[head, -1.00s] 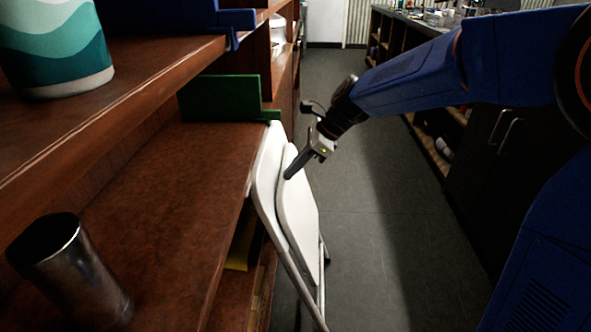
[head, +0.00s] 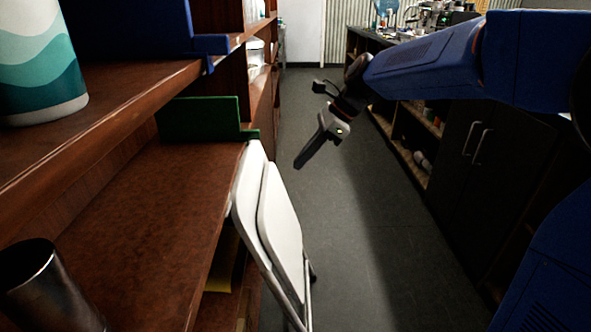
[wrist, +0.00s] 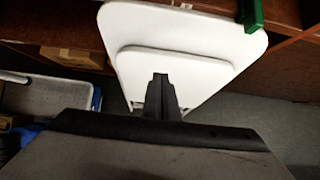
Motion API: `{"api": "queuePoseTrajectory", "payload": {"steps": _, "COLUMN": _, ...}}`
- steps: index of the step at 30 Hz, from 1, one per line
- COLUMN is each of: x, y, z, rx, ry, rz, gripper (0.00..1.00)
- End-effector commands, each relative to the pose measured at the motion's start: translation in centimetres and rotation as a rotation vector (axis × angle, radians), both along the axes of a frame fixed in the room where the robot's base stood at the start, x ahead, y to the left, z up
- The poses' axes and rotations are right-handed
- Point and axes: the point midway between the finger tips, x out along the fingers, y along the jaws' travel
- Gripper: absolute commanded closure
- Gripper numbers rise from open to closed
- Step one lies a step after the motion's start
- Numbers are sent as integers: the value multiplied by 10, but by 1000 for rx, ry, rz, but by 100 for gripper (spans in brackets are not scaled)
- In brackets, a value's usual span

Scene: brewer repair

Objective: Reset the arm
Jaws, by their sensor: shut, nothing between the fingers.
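My gripper (head: 304,158) is shut and empty. In the head view it hangs over the aisle floor, pointing down and to the left, just right of the top of a white folding chair. In the wrist view my gripper's closed fingers (wrist: 160,90) show in front of the white chair's flat panel. My blue arm reaches in from the right side of the head view, bent at the elbow. I cannot tell the exact gap between the fingertips and the chair.
The folded white chair (head: 285,215) leans against the brown shelf (head: 140,215) on the left. On the shelves are a metal cup (head: 50,290), a green bin (head: 200,118) and a teal-and-white container (head: 38,70). Dark cabinets (head: 490,165) line the right. The grey aisle floor (head: 345,225) is open.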

Motion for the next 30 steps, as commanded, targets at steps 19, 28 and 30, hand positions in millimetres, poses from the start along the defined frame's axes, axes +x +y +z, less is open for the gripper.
{"api": "queuePoseTrajectory", "payload": {"steps": 19, "x": -108, "y": -115, "z": -5, "rx": -249, "ry": -425, "rz": 430, "gripper": 100}}
{"api": "queuePoseTrajectory", "payload": {"steps": 28, "x": -181, "y": -180, "z": -29, "rx": -455, "ry": -639, "rz": 772, "gripper": 100}}
{"api": "queuePoseTrajectory", "payload": {"steps": 30, "x": -198, "y": -194, "z": -37, "rx": -505, "ry": -676, "rz": 859, "gripper": 100}}
